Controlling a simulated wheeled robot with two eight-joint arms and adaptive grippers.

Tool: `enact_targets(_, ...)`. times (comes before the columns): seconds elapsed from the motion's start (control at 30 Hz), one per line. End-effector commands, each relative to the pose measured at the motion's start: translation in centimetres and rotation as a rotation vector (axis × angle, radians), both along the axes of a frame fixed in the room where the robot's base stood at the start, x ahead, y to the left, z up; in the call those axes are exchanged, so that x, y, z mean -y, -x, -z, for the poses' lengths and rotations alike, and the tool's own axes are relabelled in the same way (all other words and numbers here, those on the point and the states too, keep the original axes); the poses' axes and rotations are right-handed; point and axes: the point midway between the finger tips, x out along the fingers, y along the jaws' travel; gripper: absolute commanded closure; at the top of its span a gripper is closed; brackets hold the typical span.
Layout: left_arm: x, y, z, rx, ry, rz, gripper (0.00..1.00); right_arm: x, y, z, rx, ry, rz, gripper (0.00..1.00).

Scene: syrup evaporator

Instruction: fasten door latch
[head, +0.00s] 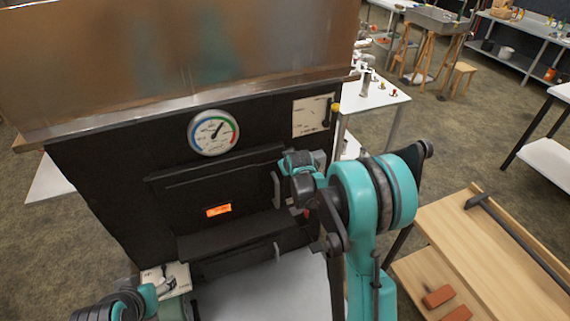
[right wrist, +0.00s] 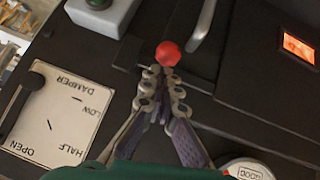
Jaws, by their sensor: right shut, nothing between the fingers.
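The dark firebox door (head: 190,195) of the evaporator has a small glowing orange window (head: 219,210) and looks closed. In the right wrist view a round red knob (right wrist: 168,53), which appears to be the latch's end, sits right at my right gripper's fingertips (right wrist: 164,78). The right gripper is shut with nothing between its fingers. I cannot tell whether the fingertips touch the knob. A grey bar handle (right wrist: 204,25) lies just beyond it. In the head view my right arm hides most of the latch. My left arm shows at the lower left; its fingers are not clear.
A round gauge (head: 213,132) is mounted above the door. A damper card (head: 313,115) with a dark lever is at the upper right of the front; it also shows in the wrist view (right wrist: 55,120). A wooden bench (head: 480,255) with reddish blocks (head: 438,296) stands at the right.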

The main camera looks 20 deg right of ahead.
Motion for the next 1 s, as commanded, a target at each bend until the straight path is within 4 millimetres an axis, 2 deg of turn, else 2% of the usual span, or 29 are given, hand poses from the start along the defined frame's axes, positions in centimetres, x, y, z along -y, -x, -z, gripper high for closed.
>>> enact_targets(0.77,0.0,0.0,0.4,0.000,0.000,0.000,0.35,0.3,0.0,0.6,0.000,0.001,0.001,1.00)
enact_targets(0.87,0.0,0.0,0.0,0.000,0.000,0.000,0.35,0.3,-0.1,0.1,0.000,0.000,0.000,1.00)
enact_targets(1.0,0.0,0.0,-1.5,0.000,0.000,0.000,0.35,0.1,-0.2,-2.1,0.001,0.001,-0.001,1.00)
